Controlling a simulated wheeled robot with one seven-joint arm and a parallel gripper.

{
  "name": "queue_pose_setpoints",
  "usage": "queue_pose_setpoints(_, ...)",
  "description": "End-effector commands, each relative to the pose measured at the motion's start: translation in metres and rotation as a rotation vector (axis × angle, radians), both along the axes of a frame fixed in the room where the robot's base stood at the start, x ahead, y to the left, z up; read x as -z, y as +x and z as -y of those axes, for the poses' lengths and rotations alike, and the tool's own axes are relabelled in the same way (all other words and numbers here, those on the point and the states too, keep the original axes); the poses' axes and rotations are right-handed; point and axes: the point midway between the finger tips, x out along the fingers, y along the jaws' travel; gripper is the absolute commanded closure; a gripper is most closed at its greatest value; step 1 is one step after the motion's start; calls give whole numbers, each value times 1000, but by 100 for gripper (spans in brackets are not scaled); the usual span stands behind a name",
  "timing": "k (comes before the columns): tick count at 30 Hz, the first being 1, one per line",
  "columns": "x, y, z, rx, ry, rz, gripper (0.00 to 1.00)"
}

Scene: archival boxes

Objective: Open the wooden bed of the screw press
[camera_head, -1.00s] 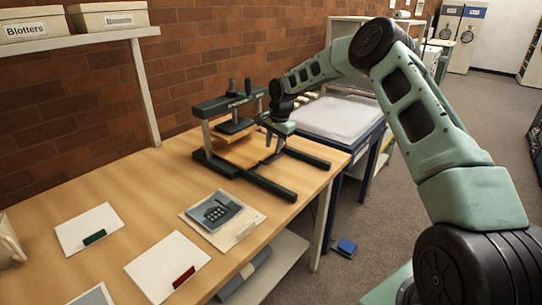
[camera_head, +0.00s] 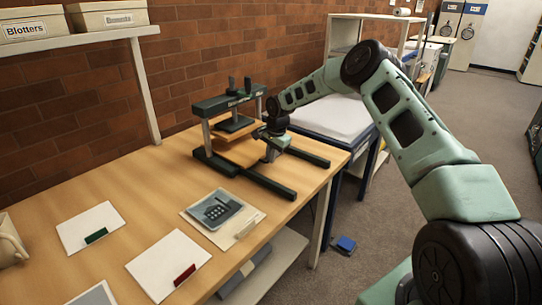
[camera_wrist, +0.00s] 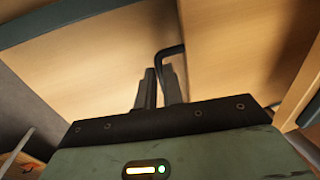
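The dark green screw press (camera_head: 228,103) stands on the wooden table, with a screw and plate above its bed. Its wooden bed (camera_head: 241,152) lies low between the side posts, and my gripper hides its right part. My gripper (camera_head: 268,154) is at the bed's front right side. In the wrist view my two dark fingers (camera_wrist: 159,92) are close together around a thin black bent handle (camera_wrist: 171,50). They look shut on it, and the contact is partly hidden. Pale wood panels (camera_wrist: 90,62) fill the view behind the handle.
The press's two dark feet (camera_head: 270,184) reach toward the table's front edge. A booklet (camera_head: 217,210) and white cards (camera_head: 168,264) lie on the table (camera_head: 140,178). A shelf with boxes (camera_head: 108,17) is above left. A white-topped stand (camera_head: 335,118) is at right.

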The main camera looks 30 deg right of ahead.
Motion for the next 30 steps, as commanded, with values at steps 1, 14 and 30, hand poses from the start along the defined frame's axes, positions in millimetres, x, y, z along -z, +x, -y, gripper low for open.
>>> queue_pose_setpoints(1,0,0,0,0,0,0,100)
queue_pose_setpoints(14,-2,-51,19,1,-3,-2,100)
queue_pose_setpoints(30,-2,-164,60,3,-1,-1,100)
